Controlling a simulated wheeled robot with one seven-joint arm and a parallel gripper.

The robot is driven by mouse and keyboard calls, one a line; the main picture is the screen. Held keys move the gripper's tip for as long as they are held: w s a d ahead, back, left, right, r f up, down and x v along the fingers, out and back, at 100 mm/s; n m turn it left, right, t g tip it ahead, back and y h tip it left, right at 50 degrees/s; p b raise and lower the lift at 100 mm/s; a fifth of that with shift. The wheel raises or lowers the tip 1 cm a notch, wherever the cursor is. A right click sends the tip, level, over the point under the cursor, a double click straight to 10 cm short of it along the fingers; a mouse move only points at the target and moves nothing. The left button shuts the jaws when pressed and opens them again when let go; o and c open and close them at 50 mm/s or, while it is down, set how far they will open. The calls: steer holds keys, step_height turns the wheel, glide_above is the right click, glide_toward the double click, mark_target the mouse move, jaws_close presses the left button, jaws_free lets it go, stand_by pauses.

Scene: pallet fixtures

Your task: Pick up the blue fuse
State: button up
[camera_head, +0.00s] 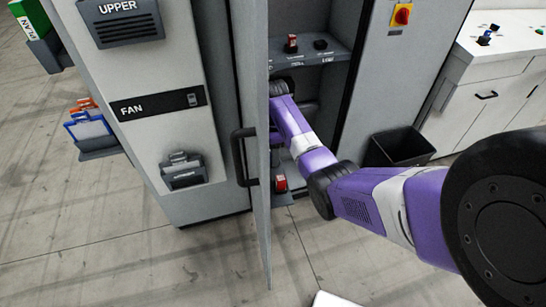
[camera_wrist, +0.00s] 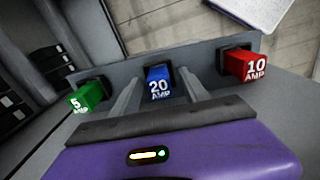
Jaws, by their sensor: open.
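The blue fuse (camera_wrist: 158,84), marked 20 AMP, sits in the middle socket of a grey fuse strip in the wrist view. My gripper (camera_wrist: 161,79) is open. Its two grey fingers reach toward the strip, one on each side of the blue fuse in the picture. I cannot tell whether they touch it. A green fuse (camera_wrist: 86,97), marked 5 AMP, is to the left, and a red fuse (camera_wrist: 245,66), marked 10 AMP, to the right. In the head view my arm reaches into the open cabinet; my gripper and the blue fuse are hidden there.
The open cabinet door (camera_head: 256,225) stands close to the left of my arm. A shelf (camera_head: 335,52) with small parts is above it inside the cabinet. A black bin (camera_head: 402,147) stands on the floor at right. A white counter (camera_head: 510,55) is farther right.

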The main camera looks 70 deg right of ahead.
jaws_close()
steer(key=shift+r, duration=0.1)
